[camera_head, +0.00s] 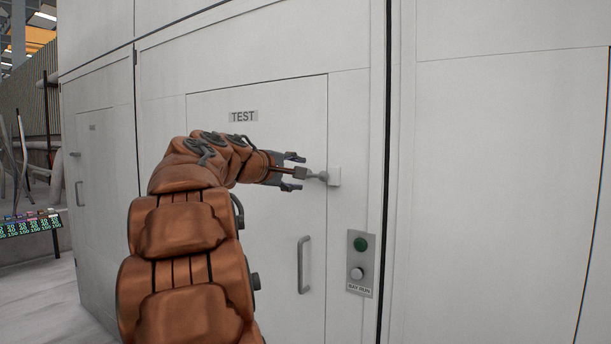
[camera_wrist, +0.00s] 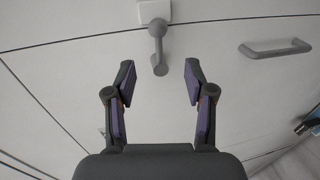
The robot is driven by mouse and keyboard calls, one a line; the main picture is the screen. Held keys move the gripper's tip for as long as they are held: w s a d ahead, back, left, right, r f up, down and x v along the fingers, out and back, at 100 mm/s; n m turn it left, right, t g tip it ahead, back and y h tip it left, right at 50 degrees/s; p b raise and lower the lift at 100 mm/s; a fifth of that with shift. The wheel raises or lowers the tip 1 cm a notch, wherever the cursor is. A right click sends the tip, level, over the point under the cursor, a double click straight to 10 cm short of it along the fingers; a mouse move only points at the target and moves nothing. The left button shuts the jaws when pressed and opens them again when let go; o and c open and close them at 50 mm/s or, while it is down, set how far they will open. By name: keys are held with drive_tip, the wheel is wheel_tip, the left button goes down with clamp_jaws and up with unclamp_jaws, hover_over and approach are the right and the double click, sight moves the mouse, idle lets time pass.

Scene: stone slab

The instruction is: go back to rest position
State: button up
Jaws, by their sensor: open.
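My gripper (camera_head: 296,171) is at the end of my orange arm, in front of the white door marked TEST (camera_head: 250,220). In the wrist view my gripper (camera_wrist: 159,85) is open, with its two fingers apart. A grey latch lever (camera_head: 318,175) on a white mount lies just past the fingertips at the door's right edge. In the wrist view the lever (camera_wrist: 158,48) points toward the gap between the fingers, and its rounded end is near the fingertips. Nothing is seen held between the fingers.
A vertical door handle (camera_head: 304,265) is below my gripper. A BAY RUN panel (camera_head: 360,264) with a green button and a pale knob is to the right. A second door (camera_head: 95,200) is at the left. Bare floor (camera_head: 40,290) shows at the lower left.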

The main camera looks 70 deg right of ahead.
drive_tip(key=shift+v, duration=1.1)
